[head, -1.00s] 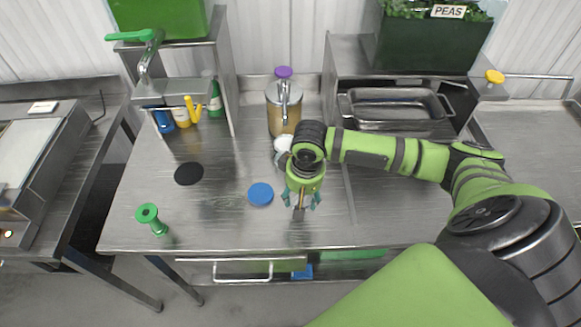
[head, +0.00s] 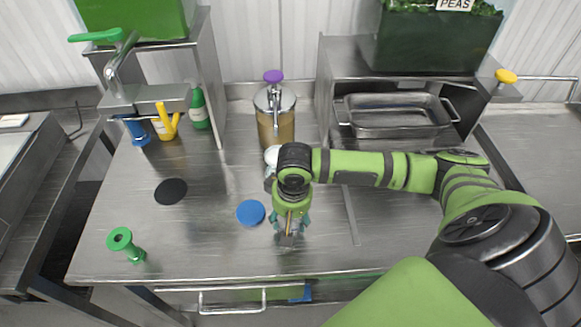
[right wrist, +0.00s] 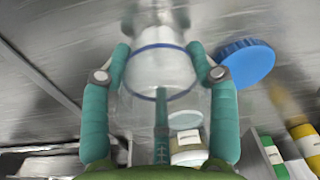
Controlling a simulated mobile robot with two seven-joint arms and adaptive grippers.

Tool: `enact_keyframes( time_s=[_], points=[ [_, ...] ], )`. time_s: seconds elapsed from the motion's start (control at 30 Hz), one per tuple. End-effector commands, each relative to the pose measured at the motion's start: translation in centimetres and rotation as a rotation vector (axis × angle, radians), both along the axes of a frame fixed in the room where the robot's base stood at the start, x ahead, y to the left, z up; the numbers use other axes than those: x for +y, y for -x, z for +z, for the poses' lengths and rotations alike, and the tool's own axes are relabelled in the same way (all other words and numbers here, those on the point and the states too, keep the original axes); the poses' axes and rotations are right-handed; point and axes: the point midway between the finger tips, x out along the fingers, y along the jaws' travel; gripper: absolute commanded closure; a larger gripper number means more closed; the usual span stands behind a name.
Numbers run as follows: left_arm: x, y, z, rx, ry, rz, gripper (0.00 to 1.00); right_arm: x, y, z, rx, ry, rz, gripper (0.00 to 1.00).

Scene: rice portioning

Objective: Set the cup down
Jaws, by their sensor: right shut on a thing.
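My right gripper (head: 290,228) is over the front middle of the steel table, pointing down. In the head view the cup is mostly hidden by the gripper and wrist. I cannot tell whether its base touches the table. A blue disc (head: 250,212) lies flat just left of the gripper, and it also shows in the right wrist view (right wrist: 245,63). My left gripper is not in view.
A black disc (head: 171,191) and a green spool-shaped thing (head: 124,243) are on the left of the table. A dispenser with a purple knob (head: 275,118) stands behind my arm. A steel pan (head: 398,112) is at the back right.

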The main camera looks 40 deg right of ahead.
Motion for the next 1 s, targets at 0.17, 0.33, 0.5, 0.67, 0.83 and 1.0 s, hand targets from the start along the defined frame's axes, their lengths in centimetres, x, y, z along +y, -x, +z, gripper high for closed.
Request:
enact_keyframes(
  time_s=[0.17,0.33,0.5,0.67,0.83,1.0],
  points=[
    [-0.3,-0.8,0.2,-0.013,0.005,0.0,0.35,0.1,0.1,-0.2,0.002,-0.001,0.001,0.72],
    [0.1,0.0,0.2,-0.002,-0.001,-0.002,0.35,0.1,0.1,-0.3,0.002,-0.001,0.001,0.15],
    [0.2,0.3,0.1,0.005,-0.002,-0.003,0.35,0.0,0.0,-0.3,0.001,-0.001,0.001,0.15],
    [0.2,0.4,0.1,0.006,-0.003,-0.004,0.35,0.0,0.0,-0.3,0.0,-0.001,0.001,0.15],
    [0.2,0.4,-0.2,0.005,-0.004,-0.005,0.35,0.0,0.0,1.2,-0.003,-0.002,0.0,0.15],
    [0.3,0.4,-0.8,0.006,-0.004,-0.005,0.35,0.0,0.3,4.7,-0.006,-0.002,0.002,0.15]
  ],
)
